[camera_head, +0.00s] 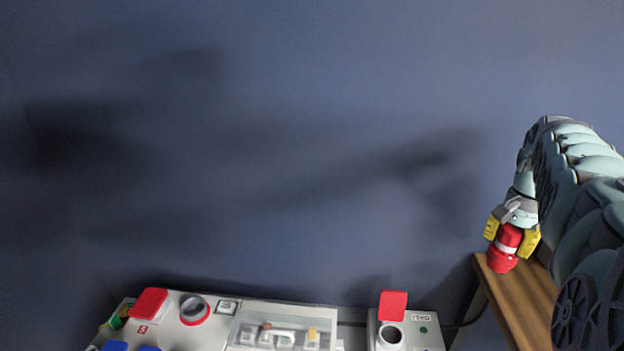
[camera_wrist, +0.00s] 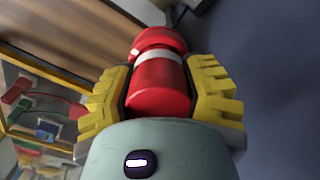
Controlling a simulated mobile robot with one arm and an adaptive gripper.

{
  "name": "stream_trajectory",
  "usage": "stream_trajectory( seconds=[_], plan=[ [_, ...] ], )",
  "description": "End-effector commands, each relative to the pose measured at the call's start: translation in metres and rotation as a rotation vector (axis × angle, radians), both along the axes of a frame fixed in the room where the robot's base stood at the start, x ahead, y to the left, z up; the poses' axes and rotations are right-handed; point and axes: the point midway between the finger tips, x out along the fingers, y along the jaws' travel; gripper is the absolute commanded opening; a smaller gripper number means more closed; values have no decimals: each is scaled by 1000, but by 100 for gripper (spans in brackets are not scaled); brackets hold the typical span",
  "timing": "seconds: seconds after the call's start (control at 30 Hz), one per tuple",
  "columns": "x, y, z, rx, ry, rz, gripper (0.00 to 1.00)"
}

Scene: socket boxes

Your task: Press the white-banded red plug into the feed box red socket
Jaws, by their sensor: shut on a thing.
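The white-banded red plug (camera_head: 502,262) is held between the yellow fingers of my gripper (camera_head: 512,236), at the right of the head view. In the wrist view the red plug (camera_wrist: 160,88) sits between both fingers, with its white band beyond them. In the head view it appears over the end of a wooden surface; I cannot tell the gap. A small grey box (camera_head: 372,340) at the bottom has a raised red lid (camera_head: 393,305) and a round socket (camera_head: 391,335). Its small label (camera_head: 421,317) is not clearly legible, so I cannot confirm it is the feed box.
A larger light box (camera_head: 218,338) at bottom left has a red-ringed round socket (camera_head: 193,309), a red flap (camera_head: 149,303), blue parts (camera_head: 115,346) and a clear-covered panel (camera_head: 282,336). A wooden surface (camera_head: 527,300) stands at right. The blue-grey wall above is bare.

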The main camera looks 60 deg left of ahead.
Motion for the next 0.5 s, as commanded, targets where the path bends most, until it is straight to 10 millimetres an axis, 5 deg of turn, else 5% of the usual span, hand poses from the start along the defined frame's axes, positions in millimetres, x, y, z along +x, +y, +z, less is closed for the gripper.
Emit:
stream_trajectory(
  seconds=[0.5],
  plan=[
    [-20, 27, -36, 0, 4, 10, 9]
  ],
)
